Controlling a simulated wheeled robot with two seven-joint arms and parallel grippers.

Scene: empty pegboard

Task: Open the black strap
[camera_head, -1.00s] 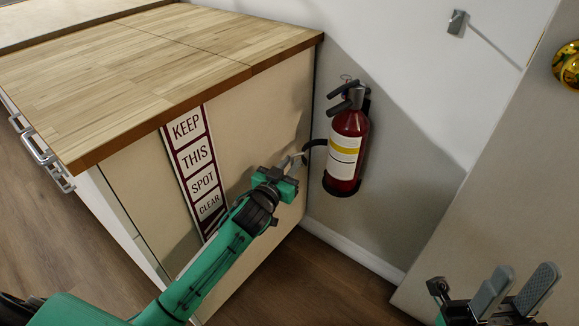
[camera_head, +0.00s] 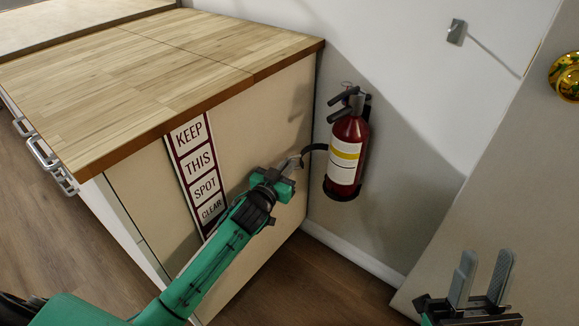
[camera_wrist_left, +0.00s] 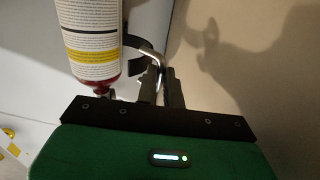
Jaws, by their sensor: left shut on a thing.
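A red fire extinguisher with a white and yellow label (camera_head: 345,168) hangs upright on the wall. It shows upside down in the left wrist view (camera_wrist_left: 92,40). A dark curved strap (camera_head: 317,147) reaches from its side leftward to my left gripper (camera_head: 292,164). In the left wrist view, the curved strap end (camera_wrist_left: 147,52) runs between the fingers of my left gripper (camera_wrist_left: 160,84), which are shut on it. The strap's far end and fastening are hidden. My right gripper (camera_head: 481,280) is open and empty at the bottom right, well away from the extinguisher.
A wood-topped cabinet (camera_head: 150,60) stands left of the extinguisher, with a "KEEP THIS SPOT CLEAR" sign (camera_head: 197,175) on its side. A door with a gold knob (camera_head: 566,76) is at the right. A small wall bracket (camera_head: 457,31) is above. Floor (camera_head: 310,285) is clear between.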

